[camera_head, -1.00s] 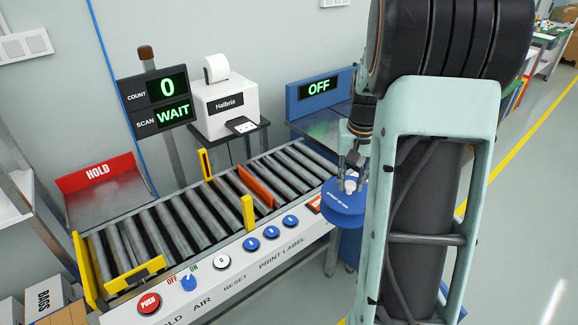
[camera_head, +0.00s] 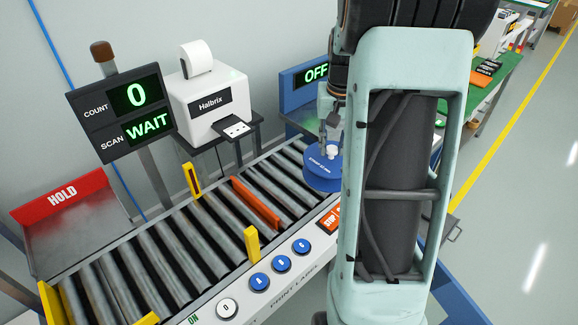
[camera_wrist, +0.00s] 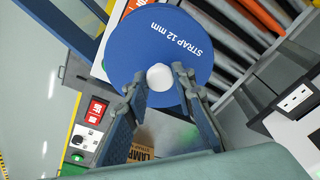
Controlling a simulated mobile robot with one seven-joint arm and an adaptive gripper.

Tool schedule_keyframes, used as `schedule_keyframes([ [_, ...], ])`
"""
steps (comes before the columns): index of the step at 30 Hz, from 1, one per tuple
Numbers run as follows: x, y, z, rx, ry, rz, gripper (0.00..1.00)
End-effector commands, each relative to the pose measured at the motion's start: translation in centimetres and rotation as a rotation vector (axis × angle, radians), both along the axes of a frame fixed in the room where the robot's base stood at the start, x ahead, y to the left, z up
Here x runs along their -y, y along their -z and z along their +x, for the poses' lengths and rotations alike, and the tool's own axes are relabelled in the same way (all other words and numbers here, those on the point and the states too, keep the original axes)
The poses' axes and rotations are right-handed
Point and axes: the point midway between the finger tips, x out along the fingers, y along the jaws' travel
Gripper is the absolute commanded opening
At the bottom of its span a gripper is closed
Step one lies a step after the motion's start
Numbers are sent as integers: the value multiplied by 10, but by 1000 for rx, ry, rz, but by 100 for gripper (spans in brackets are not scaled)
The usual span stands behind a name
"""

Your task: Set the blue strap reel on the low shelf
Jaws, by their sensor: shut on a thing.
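The blue strap reel (camera_head: 322,172) is a flat blue disc with white lettering and a white hub. It hangs from my gripper (camera_head: 331,147) near the right end of the roller conveyor. In the wrist view the reel (camera_wrist: 170,30) reads "STRAP 12 mm". There, my gripper (camera_wrist: 158,77) has its two fingers shut on the white hub at the reel's middle. The reel's face shows toward the wrist camera and its far side is hidden. I cannot make out the low shelf for certain in either view.
The roller conveyor (camera_head: 182,232) carries an orange bar (camera_head: 256,203) and yellow guides. A label printer (camera_head: 210,105) and a count display (camera_head: 120,110) stand behind it. A blue OFF panel (camera_head: 300,82) is close behind my gripper. Grey floor (camera_head: 530,150) is clear at right.

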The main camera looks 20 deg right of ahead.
Motion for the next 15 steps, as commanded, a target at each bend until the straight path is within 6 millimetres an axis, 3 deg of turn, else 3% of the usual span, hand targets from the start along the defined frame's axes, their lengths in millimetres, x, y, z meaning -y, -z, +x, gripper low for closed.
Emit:
schedule_keyframes([
  [5, -5, 1, 5, 3, -1, -1, 0],
  [15, -59, 31, 47, 1, -5, 0, 0],
])
